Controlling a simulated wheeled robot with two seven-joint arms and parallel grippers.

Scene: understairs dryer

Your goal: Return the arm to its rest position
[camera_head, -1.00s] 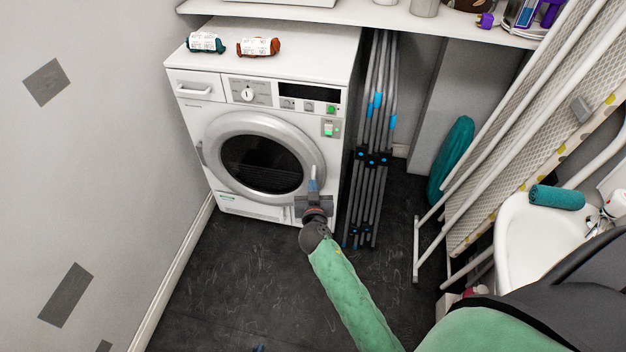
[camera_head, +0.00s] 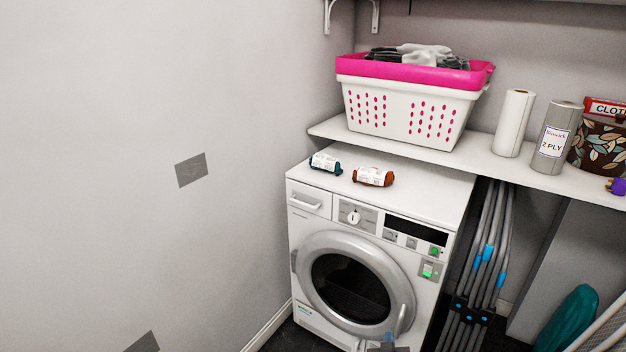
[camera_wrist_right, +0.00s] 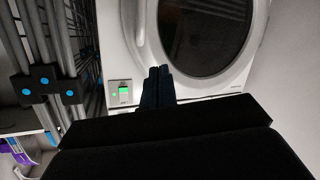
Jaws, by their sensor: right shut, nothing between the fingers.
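My right gripper (camera_head: 388,344) just shows at the bottom edge of the head view, in front of the dryer's lower door area. Its arm is below the frame. In the right wrist view its two dark fingers (camera_wrist_right: 158,86) are together with nothing between them, pointing toward the dryer (camera_wrist_right: 117,40). I cannot tell the exact gap to the dryer. The white dryer (camera_head: 310,228) has its round door (camera_head: 318,246) shut. My left gripper is not in view.
A pink-rimmed laundry basket (camera_head: 390,115) and paper rolls (camera_head: 513,125) stand on a shelf (camera_head: 485,158) above.

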